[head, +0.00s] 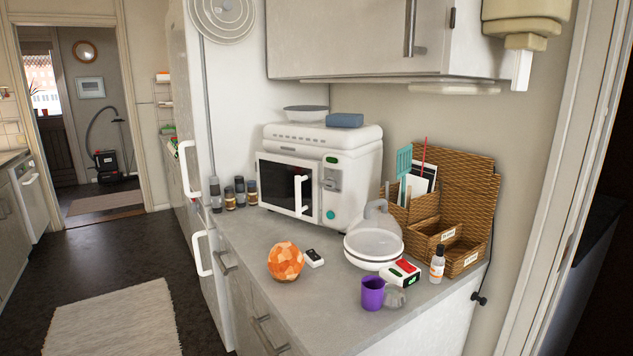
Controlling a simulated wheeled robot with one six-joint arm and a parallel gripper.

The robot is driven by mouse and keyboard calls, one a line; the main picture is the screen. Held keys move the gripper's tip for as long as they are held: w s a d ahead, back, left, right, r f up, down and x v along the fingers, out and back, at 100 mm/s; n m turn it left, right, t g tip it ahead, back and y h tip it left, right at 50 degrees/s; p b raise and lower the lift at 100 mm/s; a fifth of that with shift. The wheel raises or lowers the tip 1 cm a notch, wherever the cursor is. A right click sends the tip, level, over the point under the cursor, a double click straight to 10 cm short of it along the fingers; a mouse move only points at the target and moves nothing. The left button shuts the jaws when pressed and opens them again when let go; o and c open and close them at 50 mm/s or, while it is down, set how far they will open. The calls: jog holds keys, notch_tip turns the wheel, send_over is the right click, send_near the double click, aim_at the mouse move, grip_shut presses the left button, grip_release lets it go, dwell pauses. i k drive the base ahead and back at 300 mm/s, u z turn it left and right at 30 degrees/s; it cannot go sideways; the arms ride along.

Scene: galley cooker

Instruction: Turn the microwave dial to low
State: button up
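The white microwave (345,200) stands on the counter against the wall. Its door (284,187) is shut, with a dark window and a white handle. The control panel on the right of its front has a small green display (333,160), a grey dial-like part (331,181) and a round teal button (331,214). The dial's setting is too small to read. My gripper (521,70) appears to hang at the top right, pointing down, seen side-on and well apart from the microwave. Only one white finger shows clearly, so its opening is hidden.
A clear rounded lid over a white bowl (372,257) stands before the microwave's right side. Spice jars (240,191) stand left; a wall cabinet (350,40) overhangs.

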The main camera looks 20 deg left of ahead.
aim_at(330, 183)
jog(key=u, duration=0.6)
jog(key=i, duration=0.9)
jog(key=u, duration=0.7)
